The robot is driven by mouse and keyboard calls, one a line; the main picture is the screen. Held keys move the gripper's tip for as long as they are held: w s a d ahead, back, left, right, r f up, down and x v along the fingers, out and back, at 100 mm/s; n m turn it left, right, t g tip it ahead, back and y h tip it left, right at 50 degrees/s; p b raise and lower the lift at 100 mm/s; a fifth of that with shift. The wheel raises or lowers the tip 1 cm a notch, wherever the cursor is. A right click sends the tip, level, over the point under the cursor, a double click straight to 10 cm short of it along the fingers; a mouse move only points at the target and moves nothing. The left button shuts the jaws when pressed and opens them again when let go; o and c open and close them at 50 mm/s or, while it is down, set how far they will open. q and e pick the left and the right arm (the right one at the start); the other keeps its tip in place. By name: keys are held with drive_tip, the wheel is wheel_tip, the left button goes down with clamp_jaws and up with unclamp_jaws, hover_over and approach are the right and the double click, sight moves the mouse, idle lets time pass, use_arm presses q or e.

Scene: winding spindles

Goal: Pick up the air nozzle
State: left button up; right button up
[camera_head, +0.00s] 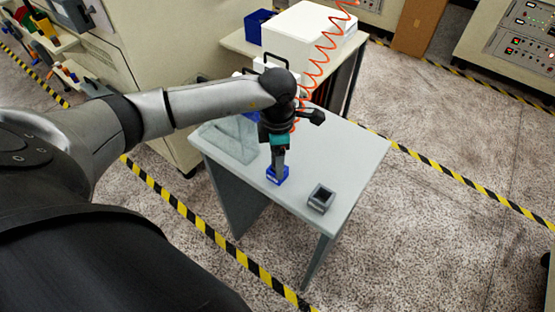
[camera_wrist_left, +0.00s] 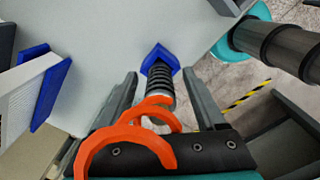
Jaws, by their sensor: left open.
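The air nozzle (camera_wrist_left: 160,82) shows in the left wrist view as a dark ribbed body standing at a blue holder (camera_wrist_left: 158,54) on the grey table (camera_head: 345,150). An orange coiled hose (camera_wrist_left: 125,135) is at its near end. My left gripper (camera_wrist_left: 162,76) is open, with one finger on each side of the nozzle. I cannot tell whether the fingers touch it. In the head view my left gripper (camera_head: 279,166) points down over the blue holder (camera_head: 277,176), and the nozzle is hidden by it. My right gripper is not in view.
A small dark grey square container (camera_head: 321,198) stands right of the holder. A clear box (camera_head: 232,138) is at the table's left. The orange hose (camera_head: 313,65) rises behind my wrist. A white machine (camera_head: 300,38) and blue bin (camera_head: 257,25) stand behind.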

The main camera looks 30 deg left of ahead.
use_arm(q)
drive_tip(key=shift+c, duration=0.4)
clamp_jaws()
